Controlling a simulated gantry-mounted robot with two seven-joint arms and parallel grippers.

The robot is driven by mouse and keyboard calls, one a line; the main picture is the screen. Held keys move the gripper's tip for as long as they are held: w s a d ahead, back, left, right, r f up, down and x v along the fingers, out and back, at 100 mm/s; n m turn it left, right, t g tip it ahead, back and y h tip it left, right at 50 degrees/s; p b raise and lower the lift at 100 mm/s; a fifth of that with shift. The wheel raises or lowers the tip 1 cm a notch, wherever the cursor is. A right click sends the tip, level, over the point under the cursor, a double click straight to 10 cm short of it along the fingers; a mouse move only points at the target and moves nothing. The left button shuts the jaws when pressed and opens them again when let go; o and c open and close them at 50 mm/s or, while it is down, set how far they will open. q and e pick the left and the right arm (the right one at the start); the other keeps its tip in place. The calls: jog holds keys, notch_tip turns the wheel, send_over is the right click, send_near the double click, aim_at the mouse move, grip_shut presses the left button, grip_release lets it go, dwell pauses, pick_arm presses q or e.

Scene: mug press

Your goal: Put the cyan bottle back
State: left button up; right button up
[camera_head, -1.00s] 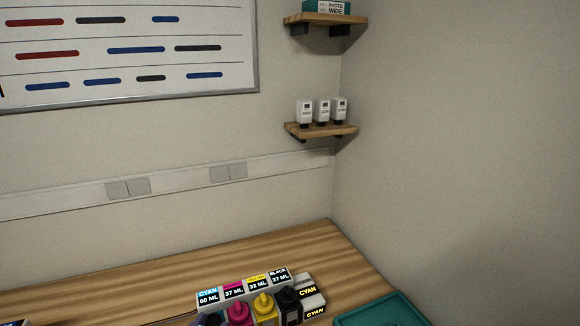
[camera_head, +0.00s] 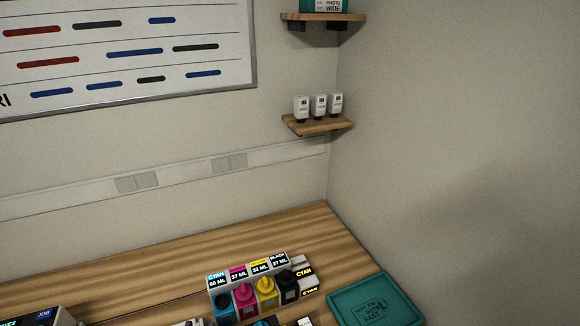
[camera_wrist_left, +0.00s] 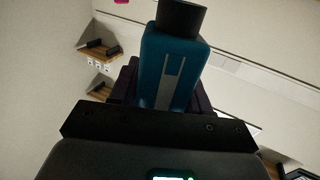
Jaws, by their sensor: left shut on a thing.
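The cyan bottle (camera_wrist_left: 172,58), a teal body with a black cap, fills the middle of the left wrist view. My left gripper (camera_wrist_left: 165,92) is shut on it, with dark purple fingers on both sides. The ink rack (camera_head: 248,268) carries labels for cyan, magenta, yellow and black. Magenta (camera_head: 243,291), yellow (camera_head: 266,287) and black (camera_head: 289,282) bottles stand in it. Below the cyan label is a dark round shape over blue; I cannot tell whether it is a cap or an opening.
A teal tray (camera_head: 345,308) lies right of the rack near the wall. Cartons marked cyan (camera_head: 304,272) sit at the rack's right end. A wall shelf (camera_head: 317,126) holds three white bottles. The wooden table (camera_head: 150,262) is clear behind and left of the rack.

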pick_arm(q)
jog(key=shift+s+r, duration=0.1)
jog(key=shift+r, duration=0.05)
dwell(0.3)
jog(key=shift+f, duration=0.25)
jog(key=w+d+m+h+b, duration=0.1)
jog(key=d+m+h+b, duration=0.3)
jog(key=d, duration=0.4)
jog(key=w+d+r+g+h+b, duration=0.1)
jog(key=w+r+b, duration=0.3)
jog(key=r+b, duration=0.4)
notch_tip(320, 180, up, 2)
jog(key=shift+d+r+h, duration=0.1)
jog(key=shift+d+h, duration=0.1)
jog(key=shift+h, duration=0.5)
jog(key=shift+w, duration=0.15)
